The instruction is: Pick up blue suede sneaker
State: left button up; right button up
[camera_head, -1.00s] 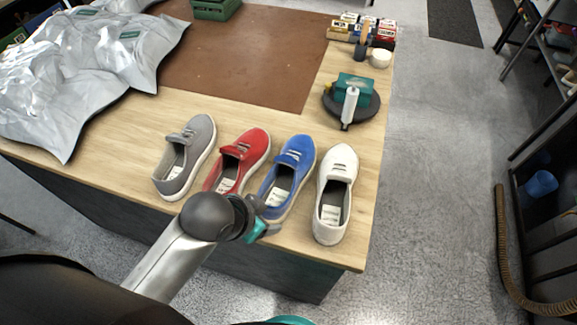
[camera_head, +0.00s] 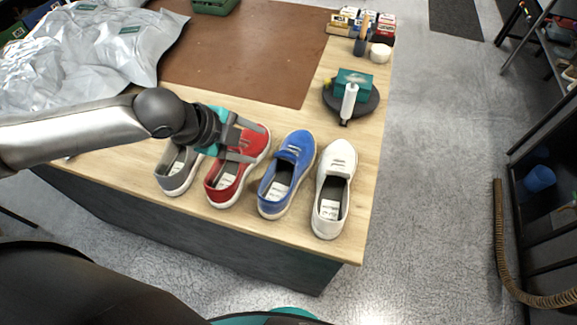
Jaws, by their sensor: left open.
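The blue suede sneaker (camera_head: 297,147) stands on the wooden table (camera_head: 345,225), third from the left in a row of shoes, its toe pointing away from me. My left gripper (camera_head: 250,140) is open and empty, held over the red sneaker (camera_head: 258,143) with its fingers pointing right toward the blue one. I cannot tell whether it touches the red sneaker. The white sneaker (camera_head: 341,158) stands just right of the blue one. My right gripper is not in view.
A brown mat (camera_head: 250,55) covers the table behind the shoes. Silvery plastic bags (camera_head: 75,60) lie at the left. A round dark stand (camera_head: 367,105) with a teal box and a white bottle (camera_head: 348,104) stands at the right. Small boxes (camera_head: 378,22) stand at the back.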

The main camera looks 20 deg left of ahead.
aim_at(283, 155)
pick_arm(q)
jog(key=x, duration=0.9)
jog(key=shift+d+f, duration=0.1)
jog(key=shift+d, duration=0.05)
jog(key=shift+x, duration=2.7)
jog(key=shift+s+d, duration=0.1)
jog(key=shift+s, duration=0.05)
jog(key=shift+c, duration=0.2)
grip_shut()
